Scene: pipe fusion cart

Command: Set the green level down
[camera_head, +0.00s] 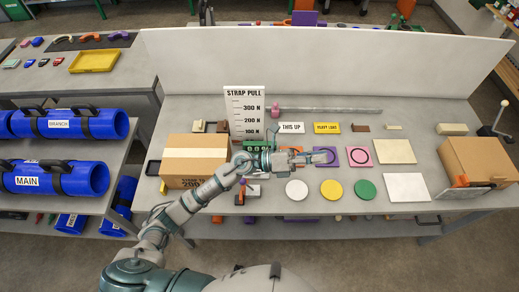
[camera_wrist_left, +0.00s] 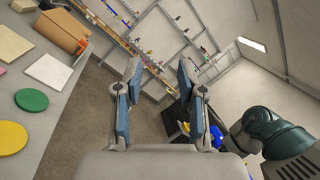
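My left gripper (camera_head: 326,156) reaches right across the middle of the bench in the head view. In the left wrist view its two blue-grey fingers (camera_wrist_left: 160,78) stand wide apart with nothing between them. No green level can be made out for certain. A green block with pale marks (camera_head: 256,148) shows at the foot of the strap pull board (camera_head: 245,108), partly hidden behind my left wrist. A round green disc (camera_head: 365,189) lies flat on the bench to the right of and nearer than the gripper. My right gripper does not show.
A cardboard box (camera_head: 195,167) stands left of my arm, another (camera_head: 478,160) at the right end. White (camera_head: 296,189) and yellow (camera_head: 331,189) discs lie near the front edge. Pale square plates (camera_head: 406,187) lie further right. A white panel (camera_head: 330,60) closes the back.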

